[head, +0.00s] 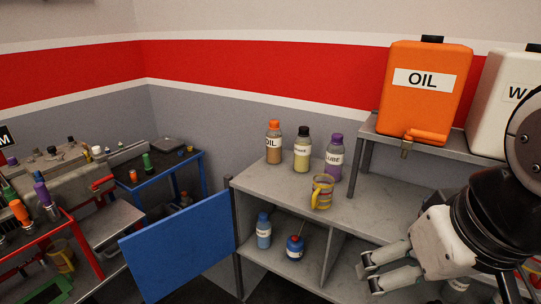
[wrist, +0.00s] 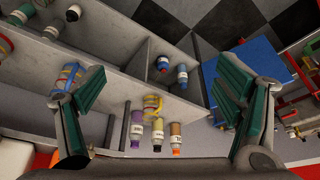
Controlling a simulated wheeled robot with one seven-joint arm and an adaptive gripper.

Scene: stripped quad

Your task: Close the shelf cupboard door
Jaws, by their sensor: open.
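The shelf cupboard door (head: 180,245) is a flat blue panel. It stands open, reaching out to the left from the dark post at the left end of the grey shelf cupboard (head: 370,208). The compartment beside it is uncovered. In the wrist view the door (wrist: 258,62) shows at the upper right, partly behind one finger. My gripper (head: 369,272) is at the lower right of the head view, in front of the shelf. Its jaws are apart and empty, well to the right of the door and not touching it. Both fingers also show in the wrist view (wrist: 158,92).
Several bottles (head: 302,148) and a yellow-striped mug (head: 322,192) stand on the shelf top. A blue bottle (head: 264,232) and a small blue can (head: 295,247) sit inside the left compartment. An orange oil tank (head: 425,92) stands above. A cluttered red-framed workbench (head: 85,270) is left of the door.

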